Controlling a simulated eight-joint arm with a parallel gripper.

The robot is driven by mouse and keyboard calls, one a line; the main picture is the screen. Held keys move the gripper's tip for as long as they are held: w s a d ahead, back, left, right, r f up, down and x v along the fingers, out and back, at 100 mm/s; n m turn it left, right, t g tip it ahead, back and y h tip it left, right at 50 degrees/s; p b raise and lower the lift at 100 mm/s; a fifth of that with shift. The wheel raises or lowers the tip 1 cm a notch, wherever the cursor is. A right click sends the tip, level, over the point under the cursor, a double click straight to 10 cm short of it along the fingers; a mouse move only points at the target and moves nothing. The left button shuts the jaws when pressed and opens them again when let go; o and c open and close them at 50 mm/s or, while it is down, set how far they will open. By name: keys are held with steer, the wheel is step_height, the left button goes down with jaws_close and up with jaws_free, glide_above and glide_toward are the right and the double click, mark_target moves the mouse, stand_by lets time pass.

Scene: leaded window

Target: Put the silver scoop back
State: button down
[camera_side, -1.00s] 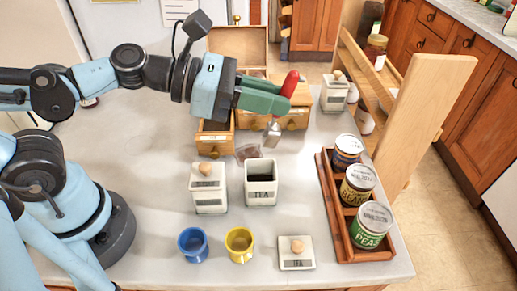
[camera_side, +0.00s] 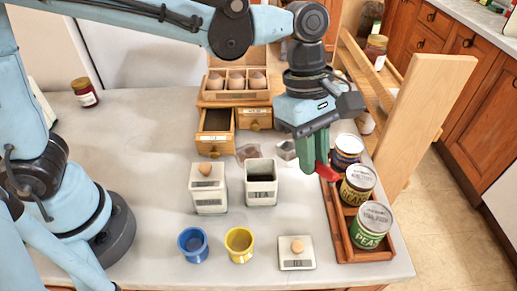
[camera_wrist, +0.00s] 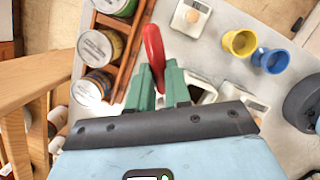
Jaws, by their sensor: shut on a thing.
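The silver scoop (camera_side: 287,150) has a red handle (camera_side: 325,173); the handle also shows in the wrist view (camera_wrist: 153,48). My gripper (camera_side: 322,160) has green fingers, which are shut on the scoop. It holds the scoop above the table, beside the tray of cans, with the silver end pointing left in the side view. In the wrist view my gripper (camera_wrist: 158,85) hides most of the scoop's silver end. An open white TEA canister (camera_side: 261,190) stands left of my gripper, dark inside. Its white lid with a wooden knob (camera_side: 297,260) lies on the table in front.
A wooden tray (camera_side: 336,222) holds several cans on the right. A lidded canister (camera_side: 208,198) stands left of the open one. Blue (camera_side: 193,250) and yellow (camera_side: 239,250) cups stand in front. A small wooden chest (camera_side: 256,97) has its left drawer (camera_side: 215,122) pulled out.

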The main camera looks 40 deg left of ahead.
mark_target(305, 205)
steer(key=f+y, duration=0.1)
steer(key=f, duration=0.3)
steer(key=w+f+m+y, duration=0.1)
steer(key=f, duration=0.3)
steer(key=f+m+y, duration=0.1)
steer(key=f, duration=0.3)
steer(key=shift+w+f+t, duration=0.35)
steer(key=shift+f+t, duration=0.05)
steer(key=shift+f, duration=0.1)
steer(key=c, duration=1.1)
jaws_free()
